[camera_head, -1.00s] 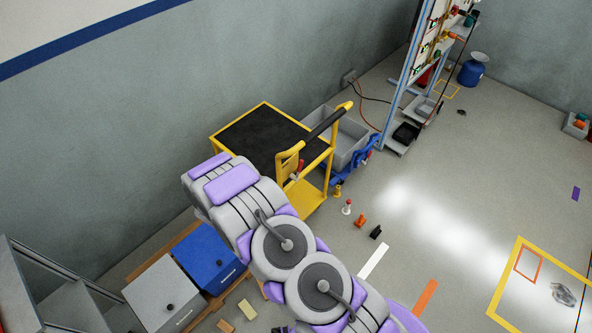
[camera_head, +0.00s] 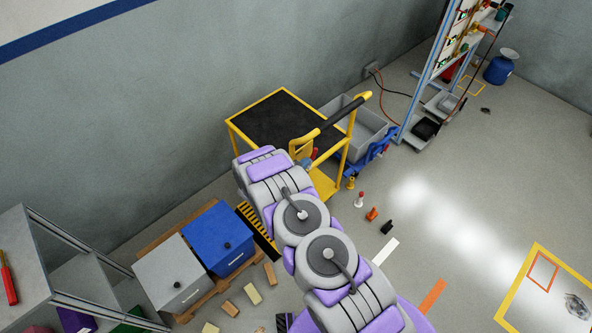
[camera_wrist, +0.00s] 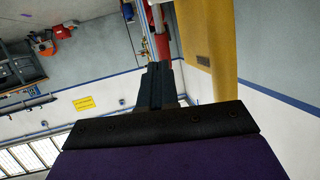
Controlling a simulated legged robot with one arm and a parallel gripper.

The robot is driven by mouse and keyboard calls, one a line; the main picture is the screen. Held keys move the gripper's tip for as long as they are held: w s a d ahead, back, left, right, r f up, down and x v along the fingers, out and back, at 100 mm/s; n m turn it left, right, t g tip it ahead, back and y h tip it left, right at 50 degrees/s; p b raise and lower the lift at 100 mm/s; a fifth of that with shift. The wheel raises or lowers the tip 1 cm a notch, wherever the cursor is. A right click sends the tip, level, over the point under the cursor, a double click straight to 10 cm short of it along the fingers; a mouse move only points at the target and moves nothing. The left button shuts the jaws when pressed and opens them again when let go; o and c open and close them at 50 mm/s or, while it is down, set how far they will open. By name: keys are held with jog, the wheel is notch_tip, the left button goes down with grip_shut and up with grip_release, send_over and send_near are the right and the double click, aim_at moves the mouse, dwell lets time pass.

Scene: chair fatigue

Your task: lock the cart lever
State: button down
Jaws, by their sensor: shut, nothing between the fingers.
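The yellow cart with a black top (camera_head: 283,118) stands by the wall. A small red lever (camera_head: 315,153) shows at its near right end, below the black-gripped handle (camera_head: 344,114). The tip of my arm reaches the cart right beside this lever, but the wrist hides much of that spot. In the wrist view my gripper (camera_wrist: 157,76) shows as dark fingers closed together, with nothing held. A yellow cart part (camera_wrist: 212,45) is just to the right of the fingers. A red piece (camera_wrist: 163,47) appears beyond the fingertips; I cannot tell whether they touch it.
A grey bin (camera_head: 362,128) and a blue cart or jack (camera_head: 367,160) stand behind the cart. A blue box (camera_head: 218,238) and a grey box (camera_head: 170,275) sit on a pallet at left. Small items, including an orange one (camera_head: 372,214), lie on the floor. The right floor is mostly clear.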

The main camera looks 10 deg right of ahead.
aim_at(313, 155)
jog(key=x, duration=0.3)
jog(key=shift+w+a, duration=0.15)
jog(key=shift+w, duration=0.15)
jog(key=shift+d, duration=0.25)
